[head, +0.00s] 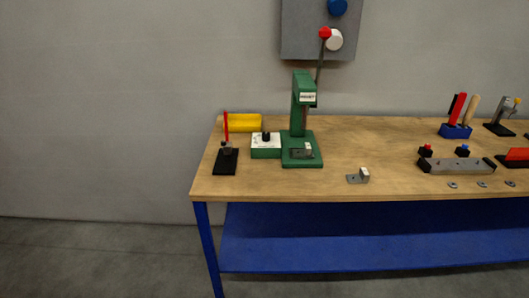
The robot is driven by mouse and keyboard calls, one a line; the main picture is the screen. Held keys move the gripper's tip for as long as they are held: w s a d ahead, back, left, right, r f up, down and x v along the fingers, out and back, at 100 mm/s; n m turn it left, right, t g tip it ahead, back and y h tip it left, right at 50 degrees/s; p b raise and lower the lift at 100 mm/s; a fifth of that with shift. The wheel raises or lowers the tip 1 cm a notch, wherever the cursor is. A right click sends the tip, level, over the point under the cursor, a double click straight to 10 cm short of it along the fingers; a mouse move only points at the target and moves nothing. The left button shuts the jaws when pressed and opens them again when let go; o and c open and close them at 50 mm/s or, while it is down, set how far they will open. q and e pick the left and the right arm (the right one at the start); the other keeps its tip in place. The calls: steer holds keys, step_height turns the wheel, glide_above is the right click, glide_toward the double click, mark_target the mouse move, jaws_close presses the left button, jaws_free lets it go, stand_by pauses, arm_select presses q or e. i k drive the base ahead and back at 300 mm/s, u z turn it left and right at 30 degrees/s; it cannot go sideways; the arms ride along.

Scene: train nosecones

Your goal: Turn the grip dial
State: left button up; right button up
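No part labelled as the grip dial can be read at this size. A small black knob (265,137) stands up on the white top of a green box (266,152), at the left of the green press (302,118). On the grey wall panel (301,32) above are a round blue knob (337,6), cut by the top edge of the view, and a round white knob (335,40). The press lever's red ball (325,32) overlaps the white knob's left side in the view. Neither of my grippers is in view.
The wooden table (390,142) has blue legs and a blue lower shelf (330,238). A red-handled clamp (226,158) and a yellow block (245,122) stand at its left. A small grey bracket (359,177) lies near the front. A tool holder (455,131) and grey fixture (458,166) stand right.

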mark_target(266, 134)
steer(key=u, duration=1.35)
steer(key=i, duration=0.75)
steer(key=z, duration=0.7)
steer(key=i, duration=0.5)
steer(key=z, duration=0.5)
